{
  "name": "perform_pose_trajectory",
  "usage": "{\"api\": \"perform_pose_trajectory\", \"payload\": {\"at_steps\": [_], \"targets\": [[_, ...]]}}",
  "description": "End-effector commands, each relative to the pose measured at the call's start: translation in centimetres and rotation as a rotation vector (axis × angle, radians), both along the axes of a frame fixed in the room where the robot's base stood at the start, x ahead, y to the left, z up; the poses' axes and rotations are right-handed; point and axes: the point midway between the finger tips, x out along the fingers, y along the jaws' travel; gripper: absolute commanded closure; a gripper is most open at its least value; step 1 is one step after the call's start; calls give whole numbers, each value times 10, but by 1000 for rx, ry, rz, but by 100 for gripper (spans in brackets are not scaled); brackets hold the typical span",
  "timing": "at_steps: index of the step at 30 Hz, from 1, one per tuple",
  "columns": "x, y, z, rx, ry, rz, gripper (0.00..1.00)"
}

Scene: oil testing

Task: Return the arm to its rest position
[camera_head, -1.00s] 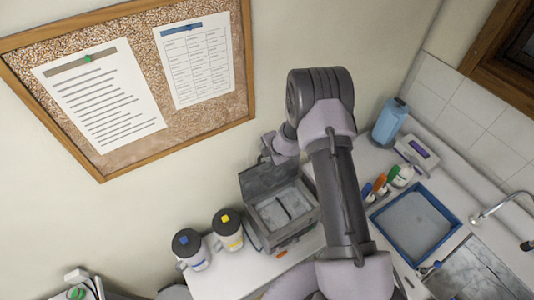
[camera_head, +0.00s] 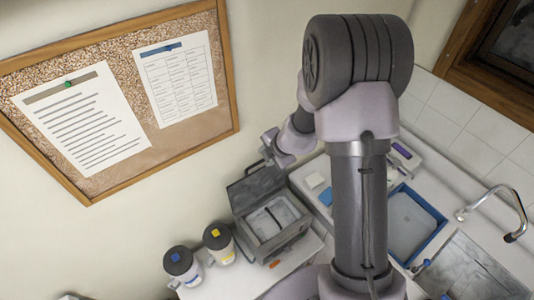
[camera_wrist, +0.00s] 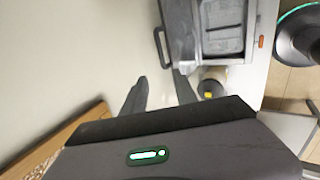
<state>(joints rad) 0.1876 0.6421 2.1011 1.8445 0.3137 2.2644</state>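My arm (camera_head: 358,200) rises through the middle of the head view, its elbow high and close to the camera. My gripper (camera_head: 273,150) is beyond the elbow to the left, above the back of the open grey case. In the wrist view my gripper (camera_wrist: 160,90) shows two dark fingers apart, with bare wall between them and nothing held. The open case (camera_head: 262,248) stands on the white counter. It also shows at the top of the wrist view (camera_wrist: 222,43).
Two lidded containers, blue-marked (camera_head: 184,268) and yellow-marked (camera_head: 220,246), stand left of the case. A blue-rimmed tray (camera_head: 443,220), sink (camera_head: 470,268) and tap (camera_head: 516,212) lie to the right. A cork board (camera_head: 185,143) hangs on the left wall.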

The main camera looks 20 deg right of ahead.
Motion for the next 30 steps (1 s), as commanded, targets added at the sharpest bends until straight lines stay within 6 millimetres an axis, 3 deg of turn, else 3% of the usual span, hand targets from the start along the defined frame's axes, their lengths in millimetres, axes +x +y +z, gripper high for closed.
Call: {"api": "perform_pose_trajectory", "payload": {"at_steps": [12, 15, 17, 20, 23, 26, 30], "targets": [[0, 0, 0, -1, 0, 2, 66], [2, 8, -2, -45, -49, 116, 66], [2, 22, -3, -129, -129, 312, 66], [-14, 57, -2, -371, -327, 803, 66], [-54, 89, -8, -668, -523, 1319, 66], [-107, 110, -31, -995, -684, 1817, 66], [-187, 114, -88, -1467, -814, 2489, 66]]}}
